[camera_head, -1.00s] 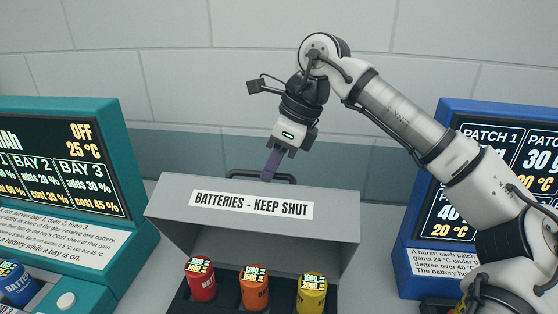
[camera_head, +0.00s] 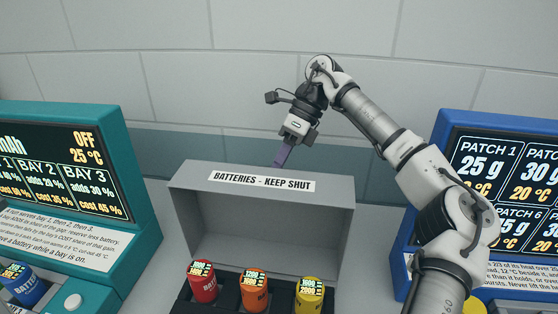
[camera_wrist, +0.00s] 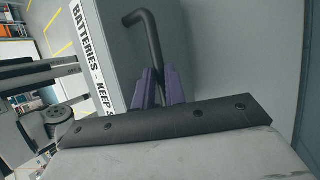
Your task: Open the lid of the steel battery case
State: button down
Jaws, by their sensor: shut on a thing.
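The grey lid (camera_head: 330,196) of the steel battery case is raised and tilted back, with its "BATTERIES - KEEP SHUT" label facing up. The case's dark inside (camera_head: 228,298) is open to view at the front and holds a red battery (camera_head: 203,288), an orange one (camera_head: 254,292) and a yellow one (camera_head: 309,295). My gripper (camera_head: 281,162) is at the lid's far top edge, its purple fingers pointing down. In the wrist view my gripper (camera_wrist: 160,90) is shut on the lid's black bar handle (camera_wrist: 150,42). The handle is hidden in the head view.
A teal battery-bay console (camera_head: 140,235) with a blue battery (camera_head: 22,284) stands close on the left. A blue patch console (camera_head: 440,150) stands on the right, partly behind my arm. A tiled wall (camera_head: 180,90) rises behind.

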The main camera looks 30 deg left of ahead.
jog(key=shift+f, duration=0.4)
jog(key=c, duration=1.5)
grip_release()
jog(key=shift+r, duration=0.1)
jog(key=shift+o, duration=0.2)
jog(key=shift+r, duration=0.1)
jog(key=v, duration=1.2)
